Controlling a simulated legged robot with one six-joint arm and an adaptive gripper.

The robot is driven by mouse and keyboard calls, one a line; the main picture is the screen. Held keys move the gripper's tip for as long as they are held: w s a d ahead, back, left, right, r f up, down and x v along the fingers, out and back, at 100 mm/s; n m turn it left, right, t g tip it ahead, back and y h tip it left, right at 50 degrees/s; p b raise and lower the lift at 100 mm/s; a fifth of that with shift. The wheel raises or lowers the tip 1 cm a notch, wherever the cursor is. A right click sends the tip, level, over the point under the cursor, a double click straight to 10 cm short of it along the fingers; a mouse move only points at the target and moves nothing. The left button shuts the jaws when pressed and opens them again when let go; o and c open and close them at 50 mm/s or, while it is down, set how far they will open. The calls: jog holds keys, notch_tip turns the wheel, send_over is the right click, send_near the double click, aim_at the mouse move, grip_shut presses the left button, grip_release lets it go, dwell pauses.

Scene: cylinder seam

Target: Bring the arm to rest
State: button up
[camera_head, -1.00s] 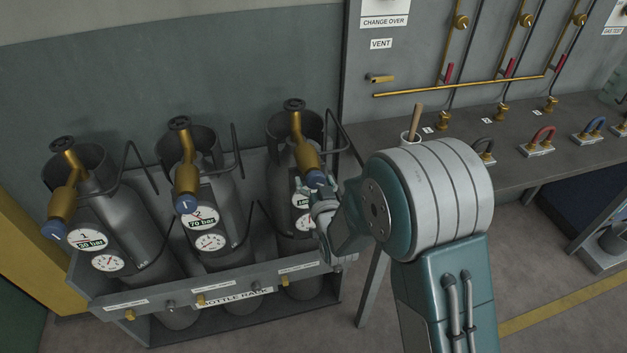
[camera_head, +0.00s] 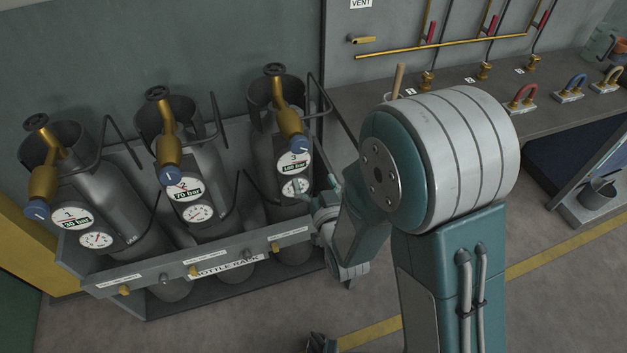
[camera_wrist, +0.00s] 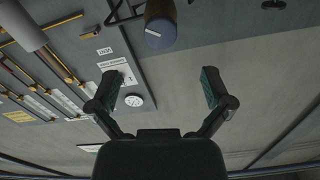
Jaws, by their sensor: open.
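My gripper (camera_head: 330,205) is beside the third gas bottle (camera_head: 268,150), just right of its gauge, partly hidden by my own arm in the head view. In the wrist view my gripper (camera_wrist: 168,92) has its two fingers spread apart with nothing between them. Beyond the fingers are the grey wall (camera_wrist: 240,100) and the blue-capped end of a bottle valve (camera_wrist: 160,30) at the top. I cannot tell from these views whether a finger touches the bottle.
The bottle rack (camera_head: 222,268) holds bottle 1 (camera_head: 100,205), bottle 2 (camera_head: 185,190) and bottle 3, with brass valves. A grey bench (camera_head: 450,105) with coloured shackles stands at the right below brass pipes (camera_head: 450,46). Floor is clear at right (camera_head: 560,290).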

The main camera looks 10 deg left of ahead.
jog(key=shift+s+d, duration=0.1)
jog(key=shift+s, duration=0.1)
dwell(0.4)
jog(key=d+r+m+g+h, duration=0.1)
jog(key=d+r+g+h, duration=0.15)
jog(key=d+r, duration=0.35)
jog(key=d+r+m+g+h, duration=0.15)
jog(key=d+r+h, duration=0.25)
jog(key=d, duration=0.5)
jog(key=s+d+r+m+g+h, duration=0.1)
jog(key=s+d+r+g, duration=0.1)
jog(key=s+d, duration=0.3)
jog(key=s+d+r+g+h, duration=0.1)
jog(key=s+d, duration=0.5)
jog(key=s, duration=0.6)
jog(key=r+g, duration=0.1)
jog(key=g, duration=0.1)
jog(key=shift+s+r+m+g+h, duration=0.35)
jog(key=shift+r+g, duration=0.05)
